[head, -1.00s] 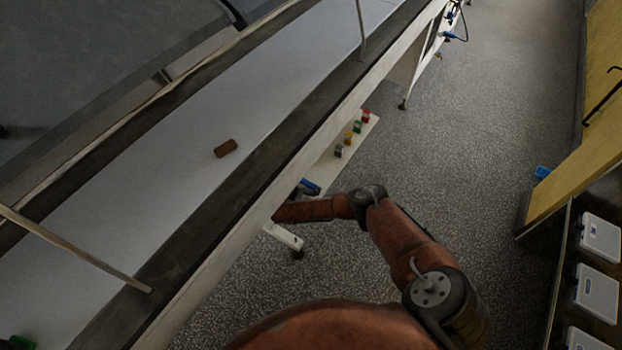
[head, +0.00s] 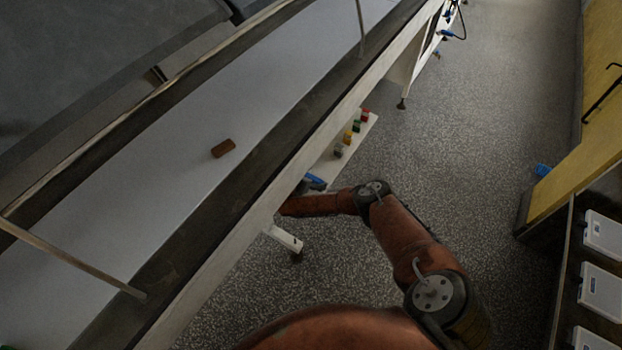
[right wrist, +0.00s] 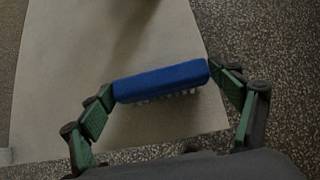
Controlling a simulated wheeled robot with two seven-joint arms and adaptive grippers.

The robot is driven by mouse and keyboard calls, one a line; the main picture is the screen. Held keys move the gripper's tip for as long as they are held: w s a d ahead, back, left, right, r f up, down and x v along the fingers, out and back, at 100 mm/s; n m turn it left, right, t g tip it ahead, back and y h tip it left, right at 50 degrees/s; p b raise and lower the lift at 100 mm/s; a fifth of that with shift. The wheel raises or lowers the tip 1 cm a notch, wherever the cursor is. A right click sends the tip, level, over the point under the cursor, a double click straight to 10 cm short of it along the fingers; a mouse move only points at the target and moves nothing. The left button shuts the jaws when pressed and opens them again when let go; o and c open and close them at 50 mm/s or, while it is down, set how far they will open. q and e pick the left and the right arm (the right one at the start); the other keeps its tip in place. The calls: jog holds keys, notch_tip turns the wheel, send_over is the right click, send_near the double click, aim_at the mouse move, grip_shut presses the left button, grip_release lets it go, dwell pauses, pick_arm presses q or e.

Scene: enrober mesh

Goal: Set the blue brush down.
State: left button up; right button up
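The blue brush (right wrist: 160,82) lies crosswise between the fingertips of my right gripper (right wrist: 160,84) in the right wrist view. The fingertips meet its two ends, and pale bristles show along its lower edge. Behind it is a pale shelf board (right wrist: 60,80); I cannot tell whether the brush touches it. In the head view a bit of the brush (head: 316,181) shows beside the conveyor's edge, over the low shelf (head: 328,170). There my right gripper is mostly hidden by the conveyor frame. My left gripper is in neither view.
Small blocks, red (head: 365,113), green (head: 357,126), yellow (head: 348,137) and grey (head: 338,150), stand in a row on the shelf. The conveyor (head: 160,190) overhangs it and carries a brown piece (head: 223,148). The speckled floor to the right is open.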

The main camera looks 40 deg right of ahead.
jog(key=shift+o, duration=1.2)
jog(key=shift+r, duration=0.1)
jog(key=shift+r, duration=0.2)
pick_arm(q)
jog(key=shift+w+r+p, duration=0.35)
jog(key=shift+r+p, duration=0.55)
jog(key=shift+p, duration=0.05)
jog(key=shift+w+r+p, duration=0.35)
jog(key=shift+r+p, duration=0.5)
jog(key=shift+p, duration=0.05)
pick_arm(e)
jog(key=s+a, duration=0.5)
jog(key=a, duration=0.7)
jog(key=shift+r, duration=0.35)
